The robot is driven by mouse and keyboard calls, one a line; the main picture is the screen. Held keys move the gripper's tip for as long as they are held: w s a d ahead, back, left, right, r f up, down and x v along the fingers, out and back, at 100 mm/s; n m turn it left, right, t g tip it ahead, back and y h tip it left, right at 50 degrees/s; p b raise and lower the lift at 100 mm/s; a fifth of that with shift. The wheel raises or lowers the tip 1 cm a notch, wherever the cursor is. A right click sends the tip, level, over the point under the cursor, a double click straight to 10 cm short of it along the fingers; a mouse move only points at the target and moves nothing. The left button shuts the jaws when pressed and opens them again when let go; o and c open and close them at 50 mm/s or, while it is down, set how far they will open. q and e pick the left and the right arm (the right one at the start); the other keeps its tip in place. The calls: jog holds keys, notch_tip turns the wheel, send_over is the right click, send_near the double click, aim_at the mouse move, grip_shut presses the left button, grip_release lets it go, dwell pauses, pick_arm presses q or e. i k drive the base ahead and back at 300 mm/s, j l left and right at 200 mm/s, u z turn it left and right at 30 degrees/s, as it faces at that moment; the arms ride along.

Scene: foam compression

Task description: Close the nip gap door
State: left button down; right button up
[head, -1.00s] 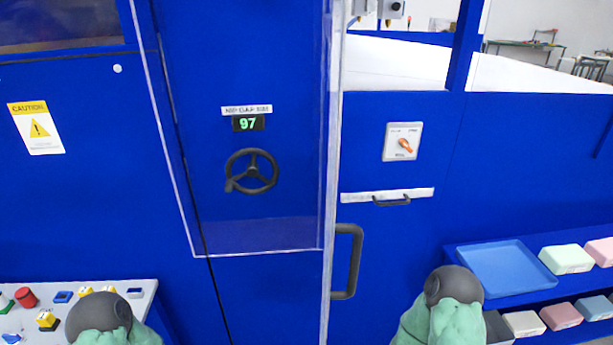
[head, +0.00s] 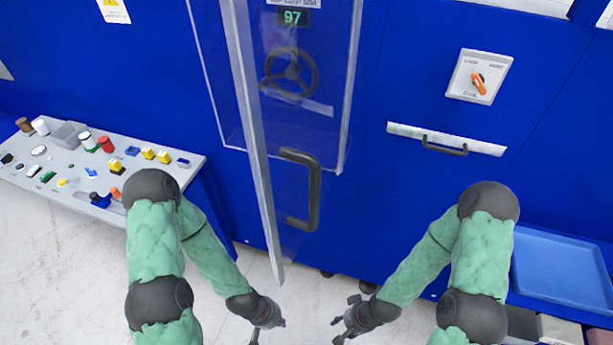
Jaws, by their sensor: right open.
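The nip gap door (head: 262,190) is a clear panel with a pale thick edge. It appears to stand out from the blue machine front, its edge towards me and its lower end over the floor. Its dark bar handle (head: 314,195) shows just right of that edge. Behind clear plastic are a black handwheel (head: 290,72) and a display (head: 293,18) reading 97. My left gripper (head: 268,334) is low, below the door's lower end, apart from the handle; its finger opening is unclear. My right gripper (head: 340,328) is open and empty, low and right of the handle.
An orange rotary switch (head: 479,83) and a drawer-like strip with handle (head: 445,143) are on the blue front. A blue tray (head: 560,268) is at right. Clear floor (head: 305,290) lies between my grippers.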

aim_at(239, 9)
jog(key=k+l, duration=0.3)
jog(key=l, duration=0.15)
jog(key=k+l+u, duration=0.1)
jog(key=k+l, duration=0.2)
jog(key=l, duration=0.2)
